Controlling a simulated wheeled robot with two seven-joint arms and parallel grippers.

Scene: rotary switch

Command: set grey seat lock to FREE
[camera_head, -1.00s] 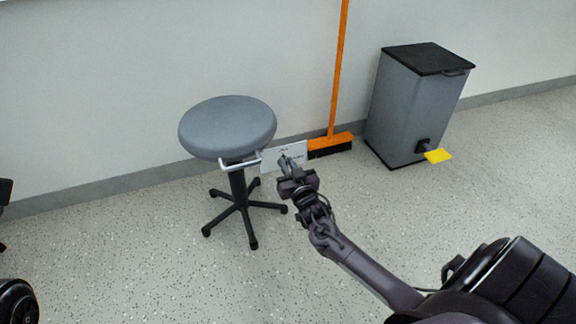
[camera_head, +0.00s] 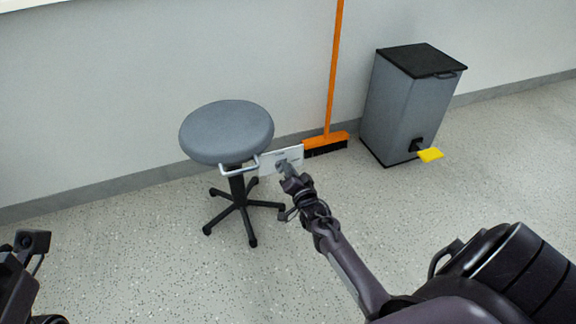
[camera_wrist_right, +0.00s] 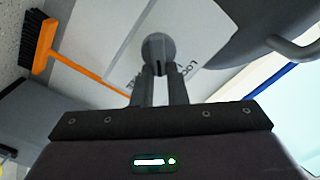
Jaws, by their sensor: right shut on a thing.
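A grey round stool (camera_head: 227,130) with a white handle stands on a black star base by the wall. A white plate (camera_head: 293,153) sticks out at the right of its seat and carries a grey round knob (camera_head: 281,164). In the right wrist view the plate (camera_wrist_right: 185,30) bears dark lettering, partly hidden, and the knob (camera_wrist_right: 158,46) faces me. My right gripper (camera_head: 285,171) is shut on the knob, its two fingers (camera_wrist_right: 160,72) close together at it.
An orange broom (camera_head: 327,138) leans on the wall right of the plate. A grey bin (camera_head: 402,108) with a black lid and a yellow pedal (camera_head: 430,155) stands farther right. The speckled floor in front of the stool is clear.

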